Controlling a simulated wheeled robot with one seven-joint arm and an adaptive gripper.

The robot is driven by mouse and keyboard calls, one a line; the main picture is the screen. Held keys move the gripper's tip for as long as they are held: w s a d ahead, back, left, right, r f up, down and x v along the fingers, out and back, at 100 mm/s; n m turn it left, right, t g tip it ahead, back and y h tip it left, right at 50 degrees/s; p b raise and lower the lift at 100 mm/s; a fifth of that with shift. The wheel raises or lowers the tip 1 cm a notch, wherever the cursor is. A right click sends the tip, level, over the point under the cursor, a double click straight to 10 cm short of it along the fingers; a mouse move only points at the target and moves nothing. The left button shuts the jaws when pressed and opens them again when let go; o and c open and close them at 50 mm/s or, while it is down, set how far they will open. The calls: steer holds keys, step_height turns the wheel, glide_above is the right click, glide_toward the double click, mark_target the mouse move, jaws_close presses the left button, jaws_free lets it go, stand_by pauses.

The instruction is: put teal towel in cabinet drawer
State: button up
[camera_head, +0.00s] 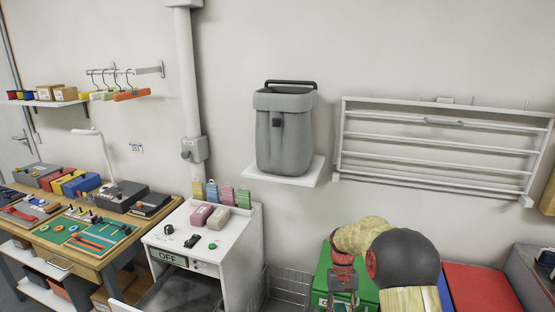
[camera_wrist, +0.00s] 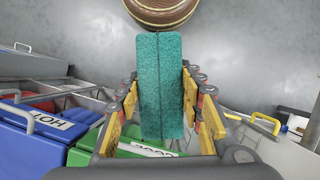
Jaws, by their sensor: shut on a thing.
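My gripper (camera_wrist: 161,78) is shut on the teal towel (camera_wrist: 160,62), a folded fuzzy block with a seam down its middle. Its yellow-padded fingers lie along both sides of the towel. In the head view my gripper (camera_head: 343,278) is low at the right, over the green bin, and I cannot make out the towel there. The white cabinet (camera_head: 233,247) stands left of my gripper, with an OFF label on its front. A grey drawer-like space (camera_head: 185,297) shows low at its front, apparently open and cut by the picture edge.
Pink and beige packs (camera_head: 202,215) and small items lie on the cabinet top. A wire basket (camera_head: 289,287) stands between cabinet and green bin (camera_wrist: 108,140). A blue bin (camera_wrist: 40,140) is beside it. A round brown object (camera_wrist: 160,10) is on the grey floor.

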steer(key=s+a+f, duration=0.1)
steer(key=s+f, duration=0.3)
steer(key=s, duration=0.2)
steer(key=shift+s+a, duration=0.2)
steer(key=shift+s, duration=0.1)
steer(key=shift+r, duration=0.1)
stand_by(0.3)
